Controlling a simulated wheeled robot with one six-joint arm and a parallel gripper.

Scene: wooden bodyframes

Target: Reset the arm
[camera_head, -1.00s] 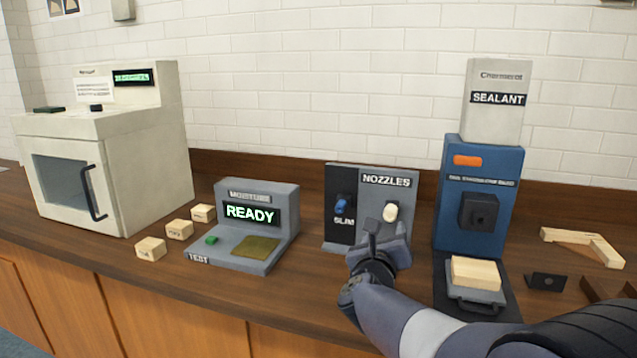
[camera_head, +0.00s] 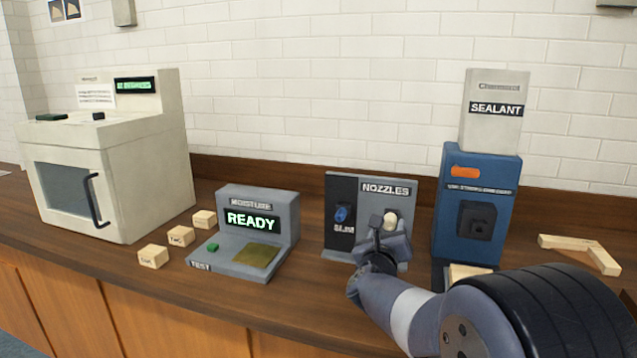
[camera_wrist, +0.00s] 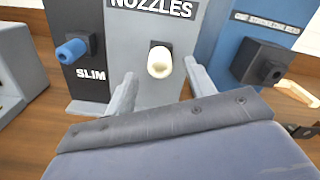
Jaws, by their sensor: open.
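My gripper (camera_head: 386,238) is in front of the nozzle stand (camera_head: 408,195), which reads NOZZLES. In the wrist view my gripper (camera_wrist: 160,88) is open, with its two fingers apart and nothing between them. The cream nozzle (camera_wrist: 160,62) sits on the stand just beyond the fingertips, roughly centred between them. The blue nozzle (camera_wrist: 72,50) sits on the dark SLIM half of the stand, to the left. In the head view my arm hides the lower right of the stand.
The blue sealant machine (camera_head: 480,195) stands right of the stand, its wooden block (camera_head: 468,272) partly hidden by my arm. A grey moisture tester (camera_head: 262,205) reading READY, several small wooden blocks (camera_head: 152,257) and a cream oven (camera_head: 140,180) stand left. A wooden corner frame (camera_head: 575,247) lies right.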

